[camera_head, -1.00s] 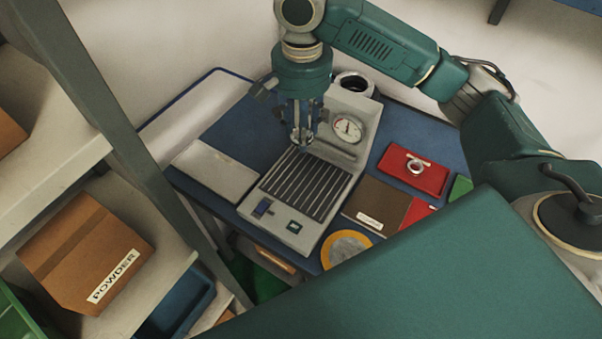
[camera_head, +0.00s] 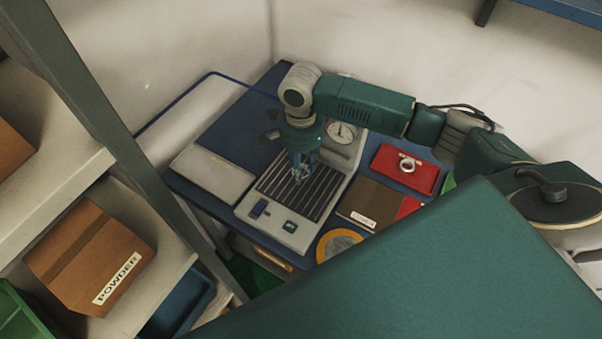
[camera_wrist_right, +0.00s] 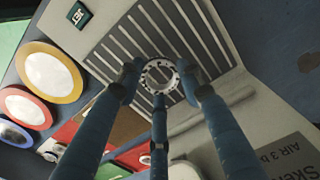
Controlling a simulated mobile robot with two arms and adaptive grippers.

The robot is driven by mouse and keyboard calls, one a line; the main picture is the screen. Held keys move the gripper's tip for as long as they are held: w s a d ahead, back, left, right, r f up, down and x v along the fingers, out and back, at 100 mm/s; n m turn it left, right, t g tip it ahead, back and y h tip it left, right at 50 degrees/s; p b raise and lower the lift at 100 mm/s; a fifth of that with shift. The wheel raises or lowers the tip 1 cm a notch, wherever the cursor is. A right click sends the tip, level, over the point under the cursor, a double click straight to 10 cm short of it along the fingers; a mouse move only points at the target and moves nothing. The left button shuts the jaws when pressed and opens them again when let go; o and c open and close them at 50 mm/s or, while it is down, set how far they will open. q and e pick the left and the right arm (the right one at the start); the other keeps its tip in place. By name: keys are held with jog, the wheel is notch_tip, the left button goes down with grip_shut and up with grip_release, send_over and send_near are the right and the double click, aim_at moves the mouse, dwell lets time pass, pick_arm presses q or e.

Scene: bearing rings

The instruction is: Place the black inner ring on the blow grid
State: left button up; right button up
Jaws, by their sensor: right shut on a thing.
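My right gripper (camera_head: 299,180) points down over the blow grid (camera_head: 322,195), a dark slotted panel on a grey machine. The ring lies flat across the fingertips, above the slots of the grid (camera_wrist_right: 115,48). I cannot tell whether it touches the grid. In the head view the ring is mostly lost among the fingers. My left gripper is not in view.
Right of the machine are a brown mat (camera_head: 358,204) and a red tray (camera_head: 388,161) with a pale ring (camera_head: 407,165). A yellow-rimmed disc (camera_head: 338,244) lies in front. A light flat panel (camera_head: 213,173) is to the left.

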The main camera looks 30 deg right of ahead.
notch_tip(320, 180, down, 4)
jog(key=shift+s+r, duration=0.1)
jog(key=shift+r, duration=0.1)
jog(key=shift+f, duration=0.35)
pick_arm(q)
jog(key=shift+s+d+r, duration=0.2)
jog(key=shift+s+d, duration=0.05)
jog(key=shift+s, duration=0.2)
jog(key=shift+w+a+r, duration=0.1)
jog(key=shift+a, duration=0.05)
pick_arm(e)
jog(key=o, duration=1.2)
jog(key=shift+f, duration=0.1)
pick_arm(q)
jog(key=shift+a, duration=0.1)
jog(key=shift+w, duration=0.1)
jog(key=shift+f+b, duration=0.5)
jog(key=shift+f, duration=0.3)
pick_arm(e)
notch_tip(320, 180, up, 12)
